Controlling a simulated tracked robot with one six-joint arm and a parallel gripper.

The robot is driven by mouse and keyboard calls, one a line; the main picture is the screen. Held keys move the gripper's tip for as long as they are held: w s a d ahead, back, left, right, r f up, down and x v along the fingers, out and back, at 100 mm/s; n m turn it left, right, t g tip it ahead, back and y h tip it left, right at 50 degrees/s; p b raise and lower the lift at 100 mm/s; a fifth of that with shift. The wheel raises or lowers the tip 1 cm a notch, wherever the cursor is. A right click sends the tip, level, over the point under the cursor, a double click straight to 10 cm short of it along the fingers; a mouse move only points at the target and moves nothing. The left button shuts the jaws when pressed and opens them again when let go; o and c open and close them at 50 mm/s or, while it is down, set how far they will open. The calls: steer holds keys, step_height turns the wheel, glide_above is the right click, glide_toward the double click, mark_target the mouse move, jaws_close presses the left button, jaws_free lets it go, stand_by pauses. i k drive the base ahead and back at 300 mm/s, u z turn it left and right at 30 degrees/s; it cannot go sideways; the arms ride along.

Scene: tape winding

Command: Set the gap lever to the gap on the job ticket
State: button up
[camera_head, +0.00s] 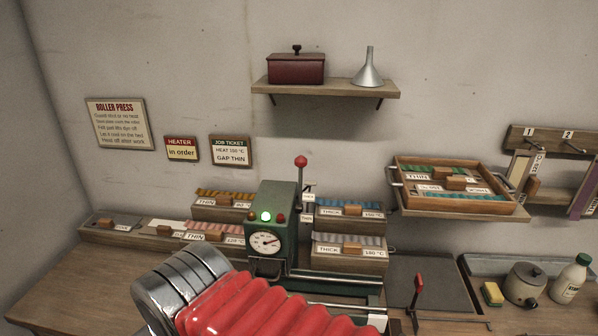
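The job ticket (230,151) on the wall reads GAP THIN, with a heat line above it that is too small to read surely. The lower label (307,218) seems to read THIN; the upper (308,196) is unreadable. My red ribbed arm and its metal end fill the lower left and hide part of the press; my gripper's fingers are not seen.
A red-handled lever (419,284) stands right of the press. Drawers of coloured strips (348,250) flank the press. A wooden tray (453,203) sits on a shelf at right. A pot (525,283) and white bottle (571,280) stand at far right.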

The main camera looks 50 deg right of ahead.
mark_target(300, 162)
steer(key=u, duration=0.05)
steer(key=k, duration=1.1)
steer(key=z, duration=0.3)
steer(key=i, duration=0.95)
steer(key=z, duration=0.05)
